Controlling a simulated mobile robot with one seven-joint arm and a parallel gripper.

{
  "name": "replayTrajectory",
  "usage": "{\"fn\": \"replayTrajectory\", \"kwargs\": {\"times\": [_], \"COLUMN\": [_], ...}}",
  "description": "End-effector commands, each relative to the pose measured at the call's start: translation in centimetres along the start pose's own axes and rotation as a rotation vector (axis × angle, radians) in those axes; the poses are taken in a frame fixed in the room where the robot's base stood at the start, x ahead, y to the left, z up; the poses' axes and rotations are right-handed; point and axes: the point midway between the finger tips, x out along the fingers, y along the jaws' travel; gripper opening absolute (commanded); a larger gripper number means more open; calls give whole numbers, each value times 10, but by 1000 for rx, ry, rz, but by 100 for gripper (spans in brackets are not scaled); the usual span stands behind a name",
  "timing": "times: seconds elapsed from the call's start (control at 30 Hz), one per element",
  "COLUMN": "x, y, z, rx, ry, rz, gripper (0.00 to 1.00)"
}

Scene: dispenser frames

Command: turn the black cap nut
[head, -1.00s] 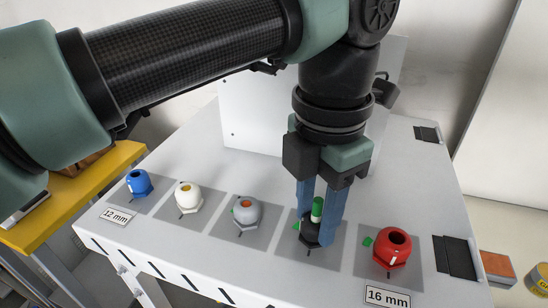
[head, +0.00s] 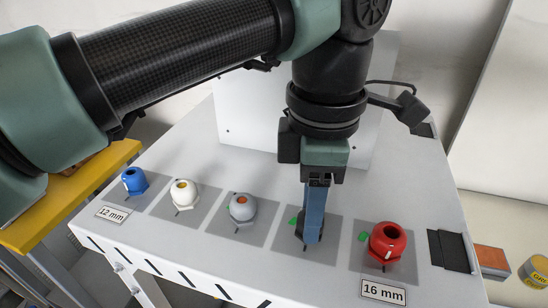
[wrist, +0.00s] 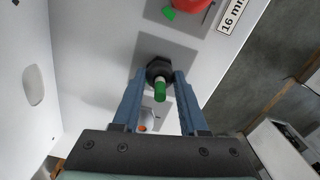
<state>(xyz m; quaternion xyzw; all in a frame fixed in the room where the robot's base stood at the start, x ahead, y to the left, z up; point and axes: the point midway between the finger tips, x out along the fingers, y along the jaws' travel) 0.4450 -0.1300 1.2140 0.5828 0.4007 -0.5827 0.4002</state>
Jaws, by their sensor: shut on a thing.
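The black cap nut (wrist: 154,66) sits on a grey square plate, between the grey and red ones in the row. My gripper (wrist: 160,77) is shut on the nut, with one blue finger on each side. In the head view my gripper (head: 312,240) points down and its fingers line up one behind the other. They hide the rod and most of the black cap nut (head: 301,239); a dark part shows at their left.
Close by on the right stands a red cap nut (head: 387,243), with a "16 mm" label (head: 384,292) in front. Grey (head: 242,208), white (head: 184,194) and blue (head: 134,181) ones stand to the left. An upright white panel (head: 245,120) is behind.

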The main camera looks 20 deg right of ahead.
Motion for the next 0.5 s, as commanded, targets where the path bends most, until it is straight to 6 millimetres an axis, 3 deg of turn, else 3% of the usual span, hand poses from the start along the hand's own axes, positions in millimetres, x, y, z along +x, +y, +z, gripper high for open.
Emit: {"fn": "replayTrajectory", "kwargs": {"times": [0.43,0.47,0.5], "x": [-2,-2,-2], "y": [1,1,1], "z": [1,1,1], "rx": [9,9,9], "ry": [-5,-5,-4], "rz": [6,6,5], "gripper": [0,48,55]}}
